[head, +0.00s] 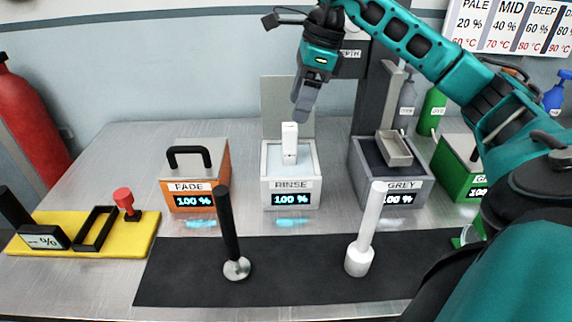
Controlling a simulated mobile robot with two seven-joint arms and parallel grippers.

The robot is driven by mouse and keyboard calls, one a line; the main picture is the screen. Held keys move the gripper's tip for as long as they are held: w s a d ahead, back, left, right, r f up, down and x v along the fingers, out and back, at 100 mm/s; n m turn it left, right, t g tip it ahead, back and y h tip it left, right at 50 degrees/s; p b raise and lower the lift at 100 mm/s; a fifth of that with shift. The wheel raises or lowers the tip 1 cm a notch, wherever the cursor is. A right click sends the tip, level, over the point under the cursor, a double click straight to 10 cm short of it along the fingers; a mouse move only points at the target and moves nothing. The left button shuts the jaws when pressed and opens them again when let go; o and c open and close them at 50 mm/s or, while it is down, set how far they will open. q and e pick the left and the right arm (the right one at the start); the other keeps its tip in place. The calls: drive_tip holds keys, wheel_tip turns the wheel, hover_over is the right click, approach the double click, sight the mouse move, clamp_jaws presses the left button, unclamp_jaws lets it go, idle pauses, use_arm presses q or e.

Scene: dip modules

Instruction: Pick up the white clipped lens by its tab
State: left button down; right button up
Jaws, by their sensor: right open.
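A white upright tab (289,137), which looks like that of the white clipped lens, stands in the bath labelled RINSE (291,201). Its lower part goes down into the pale liquid, and I cannot make out the lens itself. My right gripper (304,112) is just above the tab and slightly to its right, pointing down. It is open and holds nothing that I can see. Its fingers overlap in this view, so the gap between them is hard to see. My left gripper is not in view.
The FADE bath (194,188) with a black-handled lid stands left. The GREY bath (404,186), with a small tray (394,150) above it, stands right. A black stick (229,225) and a white stick (367,230) stand upright on the dark mat (300,265) in front.

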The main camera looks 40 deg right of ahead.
sight(290, 126)
drive_tip(key=x, duration=0.3)
drive_tip(key=shift+f, duration=0.25)
drive_tip(key=x, duration=0.5)
drive_tip(key=shift+a, duration=0.1)
drive_tip(key=shift+w+f, duration=0.1)
drive_tip(key=shift+f, duration=0.05)
drive_tip(key=shift+c, duration=0.5)
drive_tip(key=shift+c, duration=0.6)
drive_tip(key=c, duration=0.8)
clamp_jaws()
